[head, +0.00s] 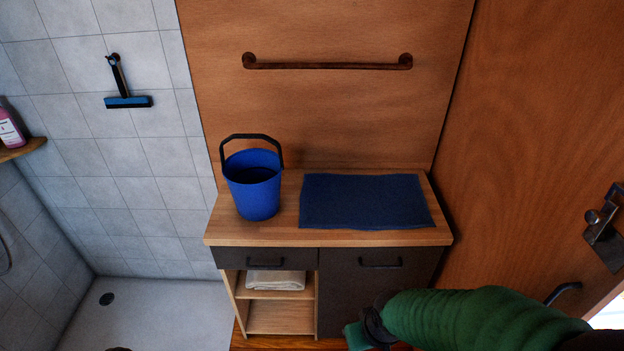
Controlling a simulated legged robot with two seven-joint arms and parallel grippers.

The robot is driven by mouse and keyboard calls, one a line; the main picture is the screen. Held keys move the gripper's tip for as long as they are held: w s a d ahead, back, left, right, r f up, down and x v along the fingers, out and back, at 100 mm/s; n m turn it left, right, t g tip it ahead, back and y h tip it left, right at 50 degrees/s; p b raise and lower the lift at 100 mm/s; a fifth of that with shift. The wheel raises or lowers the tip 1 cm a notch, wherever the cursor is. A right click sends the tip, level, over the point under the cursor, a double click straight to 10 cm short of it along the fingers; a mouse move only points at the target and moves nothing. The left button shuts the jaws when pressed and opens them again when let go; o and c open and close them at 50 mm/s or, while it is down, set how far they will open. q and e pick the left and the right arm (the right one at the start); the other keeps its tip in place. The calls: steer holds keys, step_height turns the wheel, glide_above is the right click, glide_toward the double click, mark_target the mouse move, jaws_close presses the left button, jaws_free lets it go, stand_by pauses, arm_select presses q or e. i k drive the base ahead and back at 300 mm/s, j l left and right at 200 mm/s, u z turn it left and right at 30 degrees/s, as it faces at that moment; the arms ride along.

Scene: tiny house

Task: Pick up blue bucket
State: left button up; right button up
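The blue bucket (253,190) stands upright on the left part of the wooden cabinet top (330,238). Its dark handle (250,137) is raised above the rim. My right arm comes in from the lower right, in front of the cabinet, well below and to the right of the bucket. A dark and teal end of this arm shows at the bottom edge, but no fingertips can be made out. My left gripper is not seen.
A dark blue mat (365,201) lies on the cabinet top right of the bucket. A rail (327,64) is on the wall above. A squeegee (126,100) hangs on the tiled wall at left. A door with a handle (604,228) is at right. Folded cloth (276,280) lies in the cabinet.

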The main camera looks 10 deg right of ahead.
mark_target(252, 177)
steer(key=u, duration=1.1)
steer(key=i+l+z, duration=0.1)
steer(key=z, duration=0.25)
steer(key=i+z, duration=0.6)
steer(key=z, duration=0.15)
